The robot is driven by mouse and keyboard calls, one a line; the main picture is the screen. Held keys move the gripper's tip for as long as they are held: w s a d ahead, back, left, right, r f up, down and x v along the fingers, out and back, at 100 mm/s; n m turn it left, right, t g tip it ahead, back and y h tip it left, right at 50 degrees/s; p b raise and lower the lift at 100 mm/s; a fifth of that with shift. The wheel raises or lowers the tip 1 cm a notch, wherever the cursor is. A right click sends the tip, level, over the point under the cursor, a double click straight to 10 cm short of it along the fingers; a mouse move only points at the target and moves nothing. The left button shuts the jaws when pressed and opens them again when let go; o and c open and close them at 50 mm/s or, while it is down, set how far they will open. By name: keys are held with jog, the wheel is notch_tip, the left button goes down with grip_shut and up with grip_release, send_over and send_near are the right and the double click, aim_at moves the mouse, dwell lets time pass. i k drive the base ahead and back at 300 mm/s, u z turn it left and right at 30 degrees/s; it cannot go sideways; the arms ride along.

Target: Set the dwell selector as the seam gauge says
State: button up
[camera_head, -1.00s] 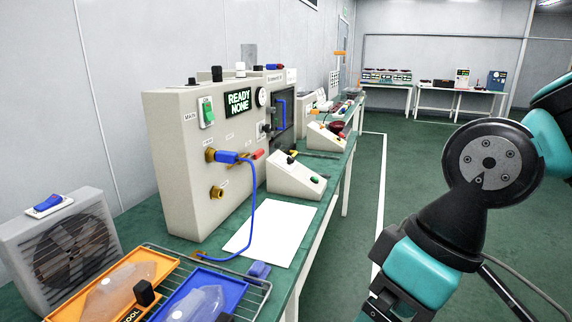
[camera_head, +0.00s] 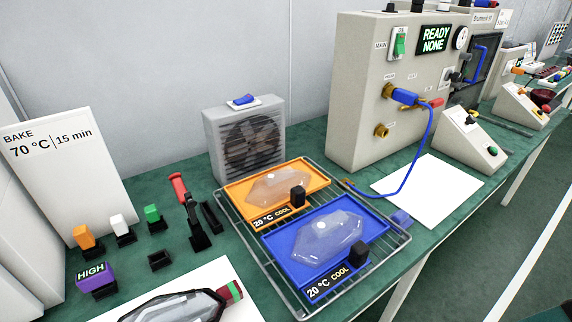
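A purple block (camera_head: 97,278) reading "HIGH" stands at the front left of the bench. No label in view names a seam gauge or a dwell selector. A grey machine (camera_head: 360,100) has a display (camera_head: 435,39) reading "READY NONE" and a round dial (camera_head: 461,38) too small to read. A sloped control box (camera_head: 470,143) beside it carries a small black knob (camera_head: 470,119) and a green button (camera_head: 492,151). I cannot tell the knob's setting. My gripper is out of view.
A wire rack (camera_head: 401,241) holds an orange tray (camera_head: 240,191) and a blue tray (camera_head: 373,205), both labelled "20 °C COOL", with clear lamp parts. A fan (camera_head: 215,135) stands behind. A sign (camera_head: 85,170) reads "BAKE 70 °C 15 min". White paper (camera_head: 425,190) lies before the machine.

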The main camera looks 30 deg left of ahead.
aim_at(471, 119)
jog(key=u, duration=0.45)
jog(key=k, duration=0.6)
jog(key=z, duration=0.6)
jog(key=i, duration=0.65)
jog(key=z, duration=0.55)
jog(key=i, duration=0.75)
jog(key=u, duration=0.05)
